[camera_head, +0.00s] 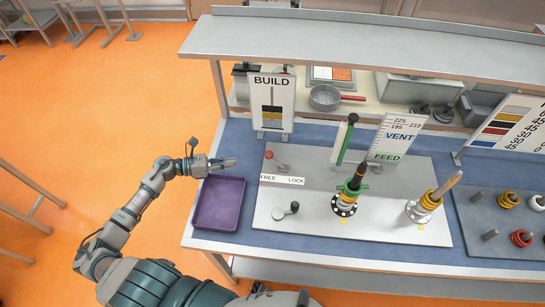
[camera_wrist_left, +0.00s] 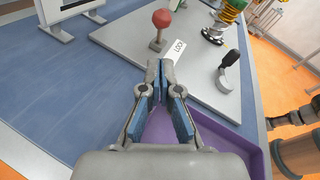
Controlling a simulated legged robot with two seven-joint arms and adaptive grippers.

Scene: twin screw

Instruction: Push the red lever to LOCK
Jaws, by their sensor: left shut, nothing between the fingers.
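The red lever (camera_head: 268,155) stands at the back left corner of the light grey board, its red knob tilted to the left, on the FREE side. The FREE/LOCK label (camera_head: 283,180) lies in front of it. The lever's red knob (camera_wrist_left: 162,18) also shows in the left wrist view, beyond the fingertips, with part of the label (camera_wrist_left: 178,50) reading LOCK beside it. My left gripper (camera_head: 236,161) is shut and empty, just left of the lever and apart from it, above the blue mat near the purple tray. My right gripper is not in view.
The purple tray (camera_head: 219,229) lies left of the board (camera_head: 385,235). A black-knobbed crank (camera_head: 288,210) stands on the board in front of the label. The BUILD sign (camera_head: 272,122) stands behind the lever. Taller fittings stand farther right.

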